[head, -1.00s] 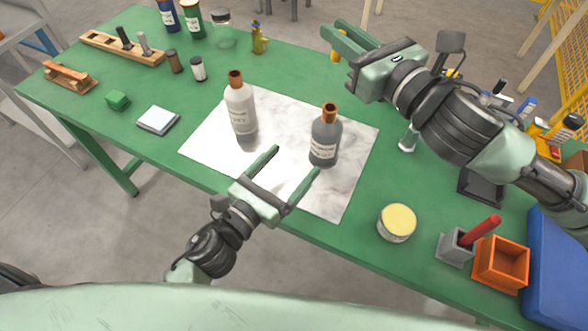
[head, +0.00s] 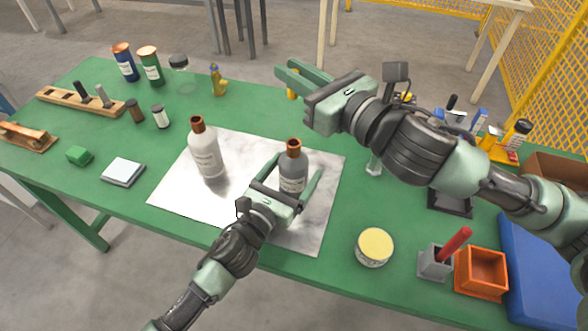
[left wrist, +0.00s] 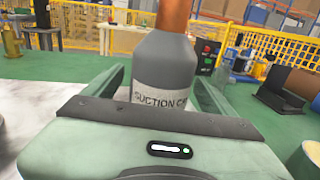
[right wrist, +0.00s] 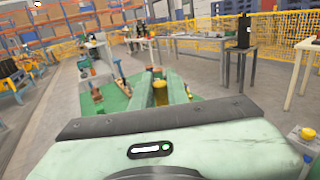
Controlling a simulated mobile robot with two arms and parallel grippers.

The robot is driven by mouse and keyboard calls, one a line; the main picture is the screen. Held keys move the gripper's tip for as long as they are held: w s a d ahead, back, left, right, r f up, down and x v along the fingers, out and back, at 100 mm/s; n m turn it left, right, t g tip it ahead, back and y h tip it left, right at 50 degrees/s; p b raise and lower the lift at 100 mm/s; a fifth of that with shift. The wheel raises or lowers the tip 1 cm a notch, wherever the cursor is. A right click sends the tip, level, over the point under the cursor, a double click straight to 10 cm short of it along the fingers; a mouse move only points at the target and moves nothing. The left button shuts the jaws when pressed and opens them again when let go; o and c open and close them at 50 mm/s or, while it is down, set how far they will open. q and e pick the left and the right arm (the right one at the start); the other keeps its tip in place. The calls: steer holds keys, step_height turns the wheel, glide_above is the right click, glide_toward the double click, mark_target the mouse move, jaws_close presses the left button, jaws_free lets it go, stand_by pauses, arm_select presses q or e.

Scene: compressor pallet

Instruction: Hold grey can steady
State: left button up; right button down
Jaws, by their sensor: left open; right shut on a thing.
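The grey can (head: 292,172) stands upright on the pale sheet (head: 240,222), with a copper-coloured cap and a white label. My left gripper (head: 296,170) is open, with one finger on each side of the can. In the left wrist view the can (left wrist: 163,70) is between the fingers, its label partly reading "SUCTION C"; I cannot tell if either finger touches it. My right gripper (head: 284,68) is shut on a small yellow thing (head: 292,93) over the far side of the table. That yellow thing also shows between the fingers in the right wrist view (right wrist: 160,92).
A lighter grey can (head: 206,155) with a copper cap stands left on the sheet. A yellow-lidded tin (head: 375,246), a grey holder (head: 434,262) with a red stick and an orange box (head: 481,274) are at the right front. A white-topped square (head: 123,172) lies left.

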mark_target(294, 99)
arm_select(q)
jaws_close()
arm_select(e)
steer(key=shift+s+a+f, duration=0.15)
steer(key=shift+a+f, duration=0.1)
step_height(294, 99, down, 5)
steer(key=m+t+h, duration=0.2)
steer(key=m+h, duration=0.1)
steer(key=h, duration=0.1)
steer(key=shift+d+f+h, duration=0.1)
steer(key=shift+d+h, duration=0.05)
steer(key=shift+h, duration=0.25)
step_height(294, 99, down, 4)
steer(key=shift+r, duration=0.1)
steer(key=shift+f, duration=2.3)
